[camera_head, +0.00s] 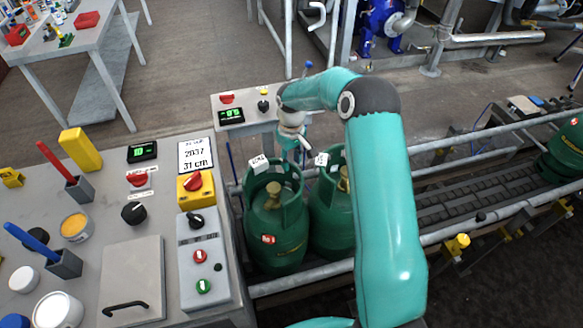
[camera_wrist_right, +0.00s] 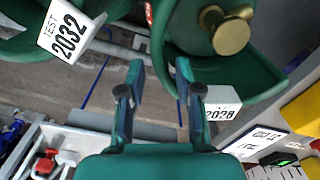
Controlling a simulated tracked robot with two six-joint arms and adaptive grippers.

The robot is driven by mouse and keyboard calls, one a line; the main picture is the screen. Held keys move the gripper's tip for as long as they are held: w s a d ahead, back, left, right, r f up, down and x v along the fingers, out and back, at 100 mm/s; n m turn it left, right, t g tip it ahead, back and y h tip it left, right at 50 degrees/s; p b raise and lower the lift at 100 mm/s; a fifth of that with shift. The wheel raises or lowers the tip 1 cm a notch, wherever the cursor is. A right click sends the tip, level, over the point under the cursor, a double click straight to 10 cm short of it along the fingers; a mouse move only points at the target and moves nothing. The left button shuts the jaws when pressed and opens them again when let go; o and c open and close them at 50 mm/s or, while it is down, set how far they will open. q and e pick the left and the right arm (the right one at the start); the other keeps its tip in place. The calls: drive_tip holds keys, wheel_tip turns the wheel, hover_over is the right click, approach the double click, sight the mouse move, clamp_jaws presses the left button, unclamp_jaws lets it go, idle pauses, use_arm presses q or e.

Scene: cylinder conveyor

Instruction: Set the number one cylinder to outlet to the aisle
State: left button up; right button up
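Two green gas cylinders stand upright side by side on the conveyor. The left cylinder (camera_head: 278,240) has a brass valve inside its collar; its valve (camera_wrist_right: 232,35) also shows in the wrist view, beside a tag (camera_wrist_right: 220,110) that seems to read 2028. My right gripper (camera_head: 298,142) is at the collars' far side. In the right wrist view, its fingers (camera_wrist_right: 158,72) are apart with nothing gripped, the right one close to the 2028 collar. My left gripper is not in view.
A console (camera_head: 110,235) with knobs, buttons, cups and a card stands at left. A smaller far console (camera_head: 262,130) has a red knob and display. The roller conveyor (camera_head: 460,205) runs right between rails, towards another green cylinder (camera_head: 568,150).

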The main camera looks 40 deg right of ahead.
sight(292, 169)
drive_tip(key=shift+f, duration=2.4)
clamp_jaws()
drive_tip(key=shift+d, duration=0.1)
